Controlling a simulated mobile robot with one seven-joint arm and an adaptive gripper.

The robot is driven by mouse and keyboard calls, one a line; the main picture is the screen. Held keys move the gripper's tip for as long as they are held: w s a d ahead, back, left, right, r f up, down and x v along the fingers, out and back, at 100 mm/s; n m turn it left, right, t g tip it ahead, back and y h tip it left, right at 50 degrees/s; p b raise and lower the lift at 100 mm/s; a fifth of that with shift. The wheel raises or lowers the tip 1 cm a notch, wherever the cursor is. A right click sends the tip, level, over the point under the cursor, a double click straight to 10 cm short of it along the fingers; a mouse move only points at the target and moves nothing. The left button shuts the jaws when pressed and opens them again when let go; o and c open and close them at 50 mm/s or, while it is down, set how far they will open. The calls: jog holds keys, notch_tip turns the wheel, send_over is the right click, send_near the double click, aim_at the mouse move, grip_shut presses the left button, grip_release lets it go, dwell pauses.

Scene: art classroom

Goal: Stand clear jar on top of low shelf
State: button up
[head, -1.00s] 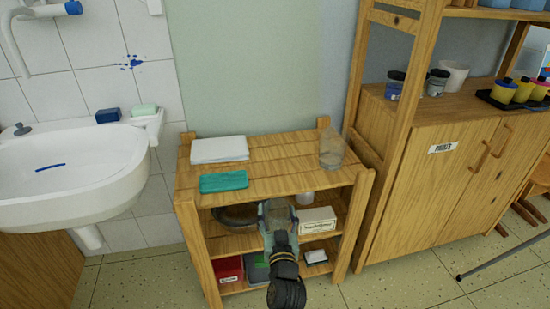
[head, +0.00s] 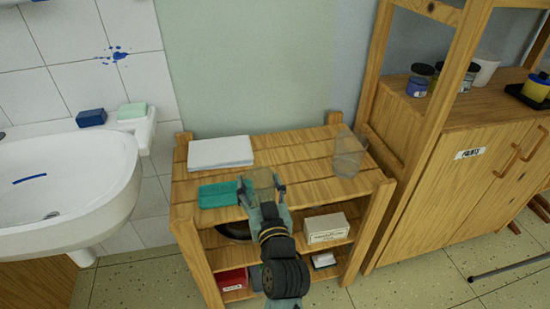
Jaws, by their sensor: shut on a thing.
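The low shelf (head: 300,185) is a slatted wooden unit against the wall, seen in the head view. My gripper (head: 262,184) is in front of the shelf and overlaps the front part of its top in the picture. It is shut on a small see-through jar (head: 263,177), which looks roughly upright. The gripper hides the jar's lower part. I cannot tell the gap between the jar and the shelf top.
A sink (head: 60,190) stands left, a tall cabinet (head: 455,190) right. A white box (head: 326,228) sits below.

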jog(key=w+d+f+p, duration=0.1)
jog(key=w+d, duration=0.1)
jog(key=w, duration=0.2)
jog(key=w+d+f+p, duration=0.1)
jog(key=w+d, duration=0.2)
jog(key=w, duration=0.2)
jog(key=w+d+f+p, duration=0.1)
jog(key=w+d+f, duration=0.1)
jog(key=w, duration=0.2)
jog(key=shift+w+d+p, duration=0.3)
jog(key=shift+d, duration=0.1)
jog(key=shift+f, duration=0.4)
jog(key=shift+f, duration=0.1)
jog(key=shift+f+b, duration=0.1)
jog(key=shift+b, duration=0.2)
jog(key=o, duration=1.2)
jog(key=shift+o, duration=0.2)
